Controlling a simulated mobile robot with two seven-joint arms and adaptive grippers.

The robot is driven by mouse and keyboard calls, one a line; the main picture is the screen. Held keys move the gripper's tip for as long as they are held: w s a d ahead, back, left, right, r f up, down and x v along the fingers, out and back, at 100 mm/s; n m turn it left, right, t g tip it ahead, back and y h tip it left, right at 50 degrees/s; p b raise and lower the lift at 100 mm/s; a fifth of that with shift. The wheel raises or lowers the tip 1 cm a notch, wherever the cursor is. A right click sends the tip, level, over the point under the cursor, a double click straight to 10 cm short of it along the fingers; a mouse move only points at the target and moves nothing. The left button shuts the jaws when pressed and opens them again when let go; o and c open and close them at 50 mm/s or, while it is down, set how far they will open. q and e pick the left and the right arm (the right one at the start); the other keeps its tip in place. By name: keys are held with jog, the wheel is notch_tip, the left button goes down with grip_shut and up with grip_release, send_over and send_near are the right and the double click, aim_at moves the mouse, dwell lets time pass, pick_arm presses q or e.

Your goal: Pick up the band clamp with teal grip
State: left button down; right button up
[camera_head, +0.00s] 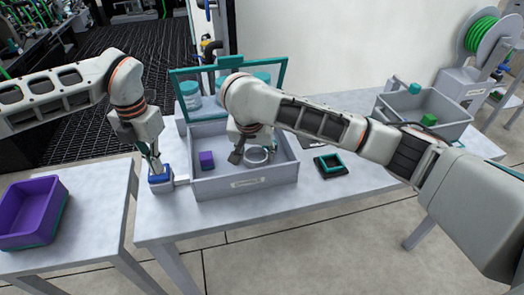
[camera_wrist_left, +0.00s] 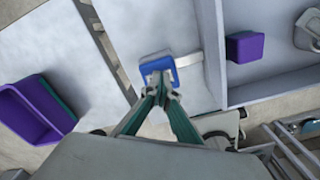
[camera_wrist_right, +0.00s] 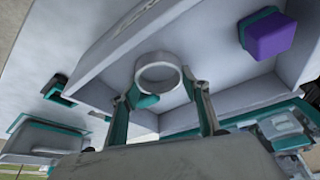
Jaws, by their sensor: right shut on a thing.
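The band clamp is a pale ring (camera_head: 257,156) with a teal grip (camera_wrist_right: 146,101), inside the grey tote (camera_head: 245,184). In the right wrist view the ring (camera_wrist_right: 158,76) lies between the fingers of my right gripper (camera_wrist_right: 160,84). My right gripper (camera_head: 246,152) is shut on the band clamp, low in the tote. The arm hides part of the clamp in the head view. My left gripper (camera_head: 156,168) has its fingertips together on top of a blue block (camera_head: 160,183) at the tote's left side. The left wrist view shows the same fingertips (camera_wrist_left: 160,84) at the blue block (camera_wrist_left: 157,62).
A purple block (camera_head: 206,160) lies in the tote's left part. A teal-framed panel (camera_head: 275,62) stands behind the tote. A black and teal square frame (camera_head: 330,165) and a grey bin (camera_head: 440,108) are to the right. A purple bin (camera_head: 30,212) stands on the left table.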

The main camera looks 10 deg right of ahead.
notch_tip(320, 180, up, 12)
jog(key=s, duration=0.9)
dwell(0.8)
jog(key=s, duration=0.8)
dwell(0.4)
pick_arm(q)
jog(key=shift+r, duration=0.1)
notch_tip(320, 180, up, 10)
pick_arm(e)
jog(key=shift+r, duration=0.1)
dwell(1.6)
